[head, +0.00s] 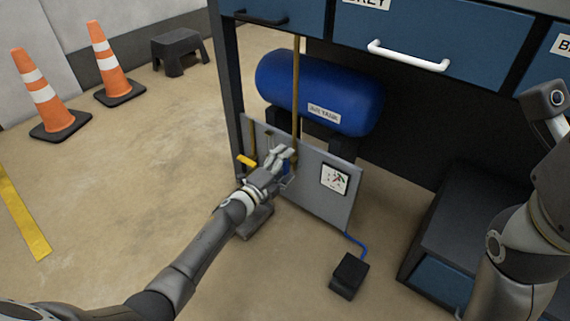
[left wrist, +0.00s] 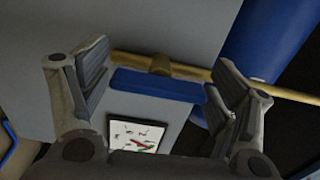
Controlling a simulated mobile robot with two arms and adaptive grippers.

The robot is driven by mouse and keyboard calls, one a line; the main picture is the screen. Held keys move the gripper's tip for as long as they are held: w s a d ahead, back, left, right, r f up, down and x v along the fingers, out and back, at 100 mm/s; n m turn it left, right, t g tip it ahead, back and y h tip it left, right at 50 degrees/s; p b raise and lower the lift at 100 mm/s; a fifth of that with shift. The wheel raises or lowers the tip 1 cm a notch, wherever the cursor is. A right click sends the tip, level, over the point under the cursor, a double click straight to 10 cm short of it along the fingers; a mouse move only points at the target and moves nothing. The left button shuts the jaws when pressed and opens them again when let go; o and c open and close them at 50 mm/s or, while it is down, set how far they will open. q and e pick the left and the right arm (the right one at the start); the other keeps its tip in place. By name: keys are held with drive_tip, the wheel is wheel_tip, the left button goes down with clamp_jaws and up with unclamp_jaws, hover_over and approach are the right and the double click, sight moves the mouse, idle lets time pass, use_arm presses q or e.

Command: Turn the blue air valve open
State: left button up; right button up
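The blue air valve handle (head: 286,168) is on a brass pipe in front of the grey panel, partly hidden by my left gripper (head: 280,162) in the head view. In the left wrist view the blue handle (left wrist: 158,84) is a flat bar lying across the gap between the two fingers of my left gripper (left wrist: 162,72). The fingers are apart, one near each end of the bar; whether either touches it cannot be told. The brass pipe (left wrist: 190,72) runs just behind the bar, roughly parallel to it. My right gripper is not in view; only part of the right arm shows.
A blue air tank (head: 320,92) sits behind. A black pedal (head: 349,275) is on the floor. Blue drawers (head: 425,40) overhang above.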

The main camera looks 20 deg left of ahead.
use_arm(q)
drive_tip(key=shift+o, duration=0.3)
drive_tip(key=shift+s, duration=0.1)
drive_tip(key=v, duration=1.2)
drive_tip(key=shift+d+r, duration=0.1)
drive_tip(key=shift+r, duration=0.05)
